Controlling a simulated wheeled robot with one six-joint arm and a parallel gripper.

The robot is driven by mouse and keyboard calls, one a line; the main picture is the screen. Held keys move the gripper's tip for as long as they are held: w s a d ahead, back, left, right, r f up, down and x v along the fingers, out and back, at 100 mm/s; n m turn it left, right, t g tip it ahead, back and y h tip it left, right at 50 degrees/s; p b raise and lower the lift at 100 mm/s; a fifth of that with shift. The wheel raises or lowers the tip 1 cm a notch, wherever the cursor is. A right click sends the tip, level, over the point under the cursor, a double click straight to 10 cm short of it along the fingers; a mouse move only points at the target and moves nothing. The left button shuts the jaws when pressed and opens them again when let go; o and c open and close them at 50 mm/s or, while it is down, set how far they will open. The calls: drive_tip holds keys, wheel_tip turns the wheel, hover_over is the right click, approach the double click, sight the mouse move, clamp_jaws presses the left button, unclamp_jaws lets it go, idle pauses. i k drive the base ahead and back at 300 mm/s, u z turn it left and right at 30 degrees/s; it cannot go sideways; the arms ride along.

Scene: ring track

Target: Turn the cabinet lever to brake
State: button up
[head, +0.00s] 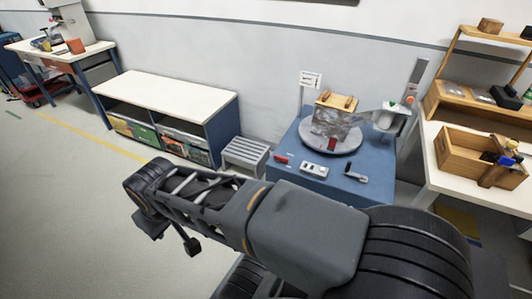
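The blue cabinet (318,188) stands against the wall right of the middle in the head view. A small dark lever with a light base (356,177) sits on the right of its sloped front panel. The lever is too small for me to read its setting or any labels. A white switch plate (314,169) and a red part (281,160) sit to its left on the panel. My arm crosses the foreground in front of the cabinet, reaching left, apart from the lever. I cannot make out my gripper's fingers; they seem hidden behind or below the arm.
A round grey turntable (338,146) on the cabinet carries a wrapped load with a wooden top. A grey step stool (245,152) stands left of the cabinet, beside a low white-topped bench (165,95). A white table (480,190) with a wooden crate (458,158) stands close on the right.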

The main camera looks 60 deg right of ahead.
sight(278, 158)
drive_tip(key=z, duration=0.35)
drive_tip(key=i, duration=0.7)
drive_tip(key=z, duration=1.15)
drive_tip(key=i, duration=0.45)
drive_tip(key=z, duration=0.45)
